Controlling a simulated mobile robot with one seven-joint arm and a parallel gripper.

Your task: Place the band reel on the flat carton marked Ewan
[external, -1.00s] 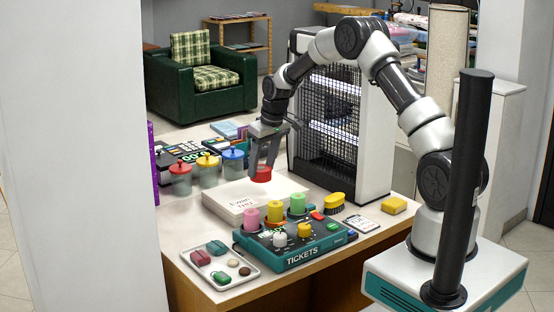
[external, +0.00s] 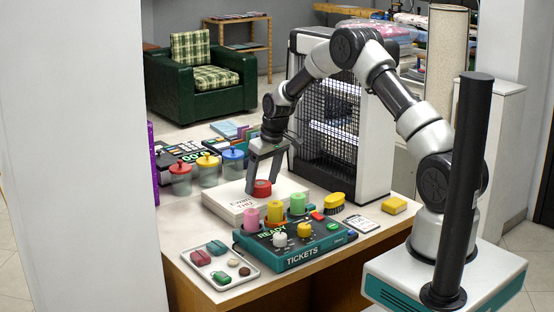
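The band reel (external: 262,189) is a short red cylinder. My gripper (external: 262,186) points down with its fingers on either side of the reel, shut on it. The reel is at the top of the flat white carton (external: 226,202), toward its back middle; I cannot tell if it bears on the carton or is just above it. The carton lies flat on the counter, with dark lettering that reads like "Ewan" on top, partly hidden by my gripper and the reel.
A teal ticket machine (external: 300,255) with pink, green, orange and yellow pieces stands in front of the carton. Lidded jars (external: 207,170) stand behind left, a tray (external: 220,276) lies front left, and a black mesh-fronted unit (external: 335,120) stands behind right. A yellow brush (external: 334,203) lies right.

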